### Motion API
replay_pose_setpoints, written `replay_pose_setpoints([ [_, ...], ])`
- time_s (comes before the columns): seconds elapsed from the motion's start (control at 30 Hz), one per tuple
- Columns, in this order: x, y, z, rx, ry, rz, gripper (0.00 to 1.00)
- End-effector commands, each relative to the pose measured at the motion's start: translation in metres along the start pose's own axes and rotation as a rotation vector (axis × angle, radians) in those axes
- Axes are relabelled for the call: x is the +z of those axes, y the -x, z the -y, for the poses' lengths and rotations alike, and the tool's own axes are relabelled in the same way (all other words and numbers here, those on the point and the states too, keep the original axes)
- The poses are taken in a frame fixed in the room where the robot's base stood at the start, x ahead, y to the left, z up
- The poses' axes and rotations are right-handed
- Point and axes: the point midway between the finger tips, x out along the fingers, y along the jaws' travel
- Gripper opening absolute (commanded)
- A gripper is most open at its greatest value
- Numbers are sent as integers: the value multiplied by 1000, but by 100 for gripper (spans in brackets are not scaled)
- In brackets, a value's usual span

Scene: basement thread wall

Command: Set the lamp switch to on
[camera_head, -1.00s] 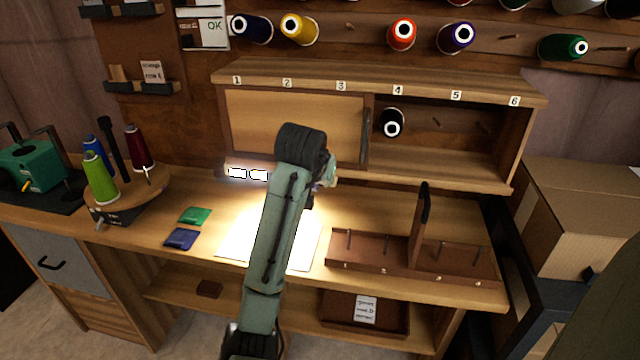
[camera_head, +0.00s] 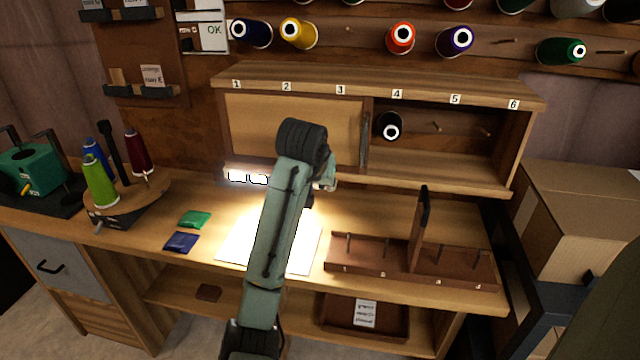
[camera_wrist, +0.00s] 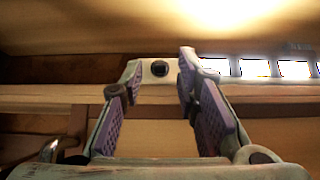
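The lamp (camera_head: 247,177) is a row of lit white panels under the numbered shelf, left of my arm; its bright panels (camera_wrist: 262,68) also show at the right of the wrist view. A dark round knob, apparently the lamp switch (camera_wrist: 159,69), sits on a pale plate in line with the panels. My gripper (camera_wrist: 161,64) is open, with its purple-padded fingers apart and the knob showing between their tips. I cannot tell whether the fingers touch the plate. In the head view my arm hides the switch and most of my gripper (camera_head: 326,174).
The shelf (camera_head: 440,179) with a sliding panel (camera_head: 290,125) is close above my gripper. A brown peg rack (camera_head: 378,262) stands right on the bench, and a spool stand (camera_head: 125,197) left. A brightly lit white sheet (camera_head: 300,250) lies below my arm.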

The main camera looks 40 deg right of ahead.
Motion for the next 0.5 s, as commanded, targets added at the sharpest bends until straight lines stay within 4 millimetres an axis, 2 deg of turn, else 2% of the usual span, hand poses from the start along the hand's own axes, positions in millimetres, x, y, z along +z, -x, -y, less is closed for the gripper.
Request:
replay_pose_setpoints([
  [0.3, -1, 3, 0, 0, 0, -2, 30],
  [0.37, -1, 8, 0, 0, 0, -3, 30],
  [0.5, -2, 32, 0, -1, -1, -6, 30],
])
